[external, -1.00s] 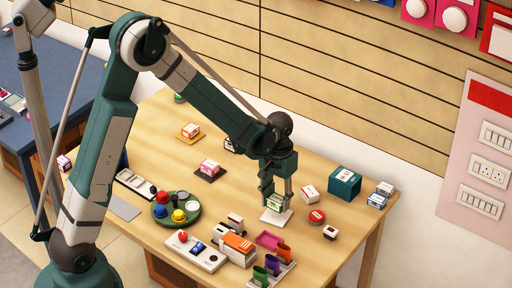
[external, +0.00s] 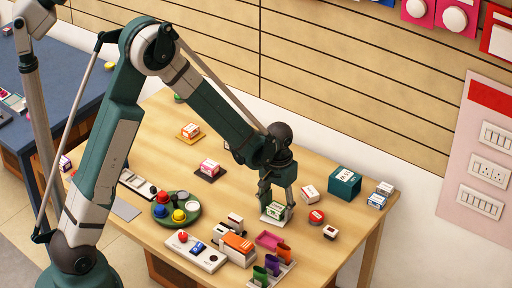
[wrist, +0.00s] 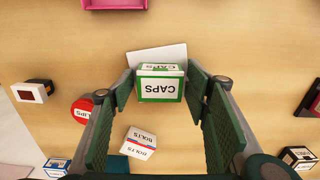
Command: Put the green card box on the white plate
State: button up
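The green card box (external: 275,211), marked CAPS, sits on the white plate (external: 265,219) at the right part of the wooden table. In the wrist view the green box (wrist: 158,85) is in front of the white plate (wrist: 165,54), whose far part shows behind it; the rest is hidden by the box. My gripper (external: 277,206) is low over the plate with a finger on each side of the box. In the wrist view my gripper (wrist: 161,82) is open, with narrow gaps between the box and the fingertips.
A red tin (external: 316,217) and a white BOLTS box (external: 309,194) stand close to the right of my gripper. A pink tray (external: 269,239) is in front. A teal box (external: 344,182) stands farther right. Bare table lies left of the plate.

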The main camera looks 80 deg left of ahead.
aim_at(277, 208)
jog(key=shift+r, duration=0.2)
dwell(0.3)
notch_tip(277, 208, up, 12)
jog(key=p, duration=0.1)
jog(key=shift+p, duration=0.35)
dwell(0.9)
jog(key=shift+d, duration=0.1)
jog(key=s+d+r+m+t, duration=0.2)
jog(key=s+d+r, duration=0.1)
jog(key=d+r, duration=0.6)
jog(key=s+d+r+m+t, duration=0.1)
jog(key=s+d+r+m, duration=0.15)
jog(key=d+r, duration=0.65)
jog(key=s+d+r+m+t, duration=0.1)
jog(key=s+d+m+t, duration=0.3)
jog(key=s+d, duration=1.1)
jog(key=d, duration=0.3)
jog(key=shift+s+r, duration=0.2)
jog(key=shift+s, duration=0.2)
